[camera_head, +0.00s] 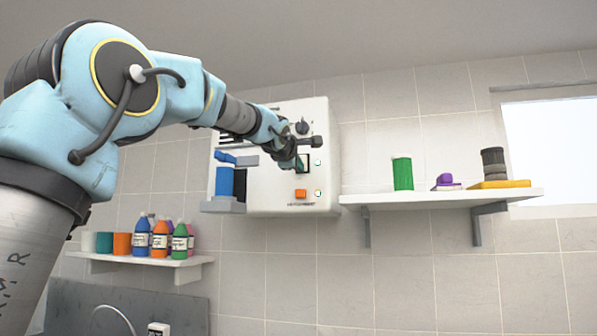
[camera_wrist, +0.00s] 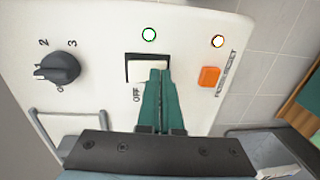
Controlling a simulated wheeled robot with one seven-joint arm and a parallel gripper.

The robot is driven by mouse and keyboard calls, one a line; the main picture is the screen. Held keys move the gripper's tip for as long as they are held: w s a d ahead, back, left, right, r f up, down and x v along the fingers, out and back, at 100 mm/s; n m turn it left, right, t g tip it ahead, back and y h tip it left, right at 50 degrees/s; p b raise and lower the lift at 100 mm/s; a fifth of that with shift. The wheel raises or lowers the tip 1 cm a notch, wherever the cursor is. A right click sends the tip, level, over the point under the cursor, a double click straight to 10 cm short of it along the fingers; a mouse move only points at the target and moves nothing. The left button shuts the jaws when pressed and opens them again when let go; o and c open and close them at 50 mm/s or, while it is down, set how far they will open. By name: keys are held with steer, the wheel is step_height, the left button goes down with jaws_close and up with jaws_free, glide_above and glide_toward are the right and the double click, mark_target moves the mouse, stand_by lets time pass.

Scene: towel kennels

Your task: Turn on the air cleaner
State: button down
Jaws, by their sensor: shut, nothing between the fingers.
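The air cleaner (camera_head: 322,115) is a white box on the tiled wall. Its front panel (camera_wrist: 105,105) fills much of the wrist view. A white rocker switch (camera_wrist: 148,68) sits in a dark frame, with "OFF" printed at its lower left. My gripper (camera_wrist: 161,72) is shut and empty, its teal fingertips over the rocker's lower edge; contact cannot be told for sure. A round light with a green rim (camera_wrist: 149,34) is beside the switch. A dark knob (camera_wrist: 58,68) has numbers around it. In the head view my gripper (camera_head: 303,157) partly hides the panel.
An orange filter reset button (camera_wrist: 208,77) lies close to the switch, with an amber-rimmed light (camera_wrist: 218,41) nearby. A white shelf (camera_head: 440,198) is at right, and another shelf (camera_head: 140,259) holds bottles at left.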

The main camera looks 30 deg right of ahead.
steer(key=b+v, duration=0.4)
steer(key=v, duration=0.6)
steer(key=shift+s+a+b, duration=0.25)
steer(key=shift+s+b, duration=0.05)
steer(key=shift+b, duration=0.1)
steer(key=w+a+f+m+g+y, duration=0.1)
steer(key=w+a+f+y, duration=0.15)
steer(key=f, duration=0.55)
steer(key=w+a+f+m+y, duration=0.15)
steer(key=w+a+f, duration=0.25)
steer(key=f, duration=0.5)
steer(key=a+f+m+g+y, duration=0.1)
steer(key=a+f+g+y, duration=0.1)
steer(key=a+f, duration=0.7)
steer(key=a+f+m+g+y, duration=0.15)
steer(key=a+f, duration=0.25)
steer(key=f, duration=0.8)
steer(key=s+a+f+m+g+y, duration=0.2)
steer(key=s+a+f+g, duration=0.1)
steer(key=s+a+f, duration=0.6)
steer(key=s+a+f+m+g+y, duration=0.1)
steer(key=s+a+f+m+g, duration=0.2)
steer(key=s+a+f, duration=0.6)
step_height(320, 180, down, 5)
steer(key=shift+s+r+m+y, duration=0.1)
steer(key=shift+s+m+y, duration=0.15)
steer(key=shift+m+y, duration=0.1)
